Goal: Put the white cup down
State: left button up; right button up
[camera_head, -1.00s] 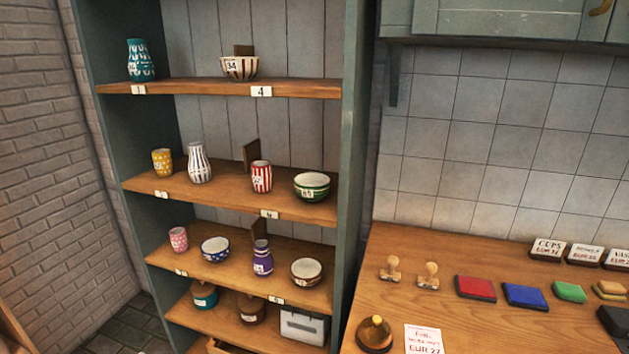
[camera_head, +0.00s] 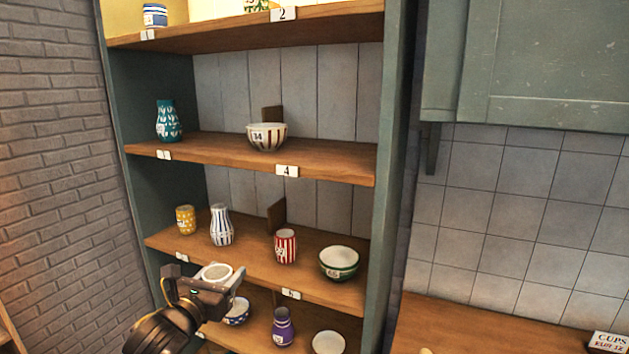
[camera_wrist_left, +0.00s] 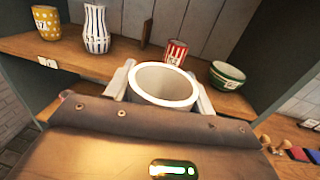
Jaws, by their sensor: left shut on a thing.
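The white cup (camera_head: 216,274) is held upright in my left gripper (camera_head: 218,281), in front of the shelf unit at about the height of the shelf with the striped cups. In the left wrist view the cup (camera_wrist_left: 165,84) shows its open rim, and my left gripper (camera_wrist_left: 163,92) has a finger on each side of it. My left gripper is shut on the cup. The cup's lower part is hidden by the gripper body. My right gripper is not in view.
The shelf (camera_head: 318,283) behind the cup holds a yellow cup (camera_head: 185,219), a striped vase (camera_head: 221,225), a red striped cup (camera_head: 285,246) and a green bowl (camera_head: 339,263). The shelf above (camera_head: 210,150) has bare room between a teal vase (camera_head: 168,121) and a striped bowl (camera_head: 267,136).

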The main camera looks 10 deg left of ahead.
pick_arm(q)
jog(key=w+d+r+p, duration=0.1)
jog(key=w+r+p, duration=0.1)
jog(key=r, duration=1)
jog(key=w+d+r+p, duration=0.2)
jog(key=r+p, duration=0.3)
jog(key=r, duration=0.7)
jog(key=w+d+r+p, duration=0.2)
jog(key=w+r+p, duration=0.1)
jog(key=r, duration=0.9)
jog(key=shift+w+r+y+p, duration=0.2)
jog(key=shift+y+p, duration=0.1)
jog(key=shift+p, duration=0.2)
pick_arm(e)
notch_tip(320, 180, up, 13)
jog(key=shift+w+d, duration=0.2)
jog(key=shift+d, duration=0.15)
pick_arm(q)
jog(key=shift+w+d, duration=0.1)
